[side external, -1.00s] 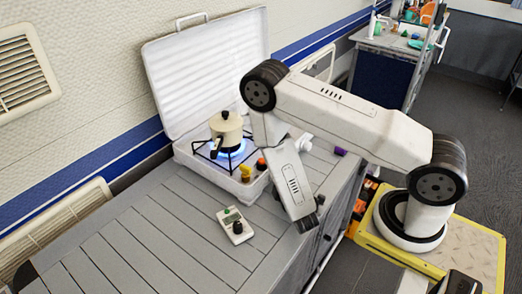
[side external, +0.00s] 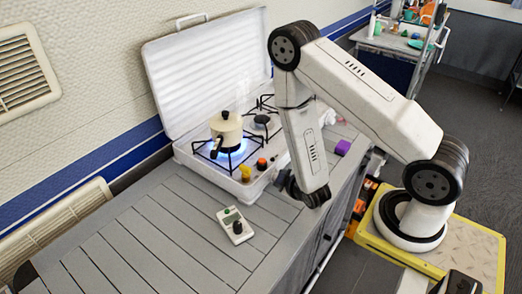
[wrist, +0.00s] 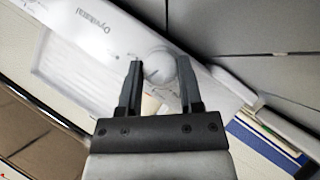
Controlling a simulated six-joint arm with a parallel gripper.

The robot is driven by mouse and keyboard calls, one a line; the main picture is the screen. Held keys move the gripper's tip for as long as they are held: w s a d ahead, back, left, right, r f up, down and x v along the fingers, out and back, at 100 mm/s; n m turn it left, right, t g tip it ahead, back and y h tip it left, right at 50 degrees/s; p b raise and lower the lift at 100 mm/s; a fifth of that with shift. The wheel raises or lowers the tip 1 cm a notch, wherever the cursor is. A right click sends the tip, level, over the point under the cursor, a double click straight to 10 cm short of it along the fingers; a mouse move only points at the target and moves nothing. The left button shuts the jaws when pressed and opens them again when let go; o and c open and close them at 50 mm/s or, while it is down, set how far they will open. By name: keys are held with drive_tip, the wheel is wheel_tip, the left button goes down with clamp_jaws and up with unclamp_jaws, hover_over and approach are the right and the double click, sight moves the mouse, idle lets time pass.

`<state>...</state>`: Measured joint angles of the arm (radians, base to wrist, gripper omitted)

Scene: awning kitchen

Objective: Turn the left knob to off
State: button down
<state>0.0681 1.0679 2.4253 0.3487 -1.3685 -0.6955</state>
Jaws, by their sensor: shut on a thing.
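In the wrist view, my gripper (wrist: 160,68) has its two fingers on either side of a pale round knob (wrist: 157,67) with a line mark. It is shut on this knob, which sits on a white panel (wrist: 80,50) with blurred lettering. I cannot tell which knob it is. In the side view, my forearm reaches down to the counter's front edge, and the grip itself is hidden. A blue flame burns under the cream pot (side external: 226,128).
A purple object (side external: 343,147) lies at the counter's right side. The counter's left part is clear.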

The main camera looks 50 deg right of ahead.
drive_tip(key=m+y, duration=0.1)
drive_tip(key=y, duration=0.1)
drive_tip(key=m+y, duration=0.2)
drive_tip(key=shift+d+r+y, duration=0.15)
drive_tip(key=shift+d+y, duration=0.15)
drive_tip(key=shift+d, duration=0.05)
drive_tip(key=shift+d+m+y, duration=0.15)
drive_tip(key=shift+m+y, duration=1.15)
drive_tip(key=shift+y, duration=0.6)
drive_tip(key=c, duration=0.5)
unclamp_jaws()
drive_tip(key=shift+c, duration=0.2)
drive_tip(key=shift+s, duration=0.1)
drive_tip(key=shift+v, duration=3.8)
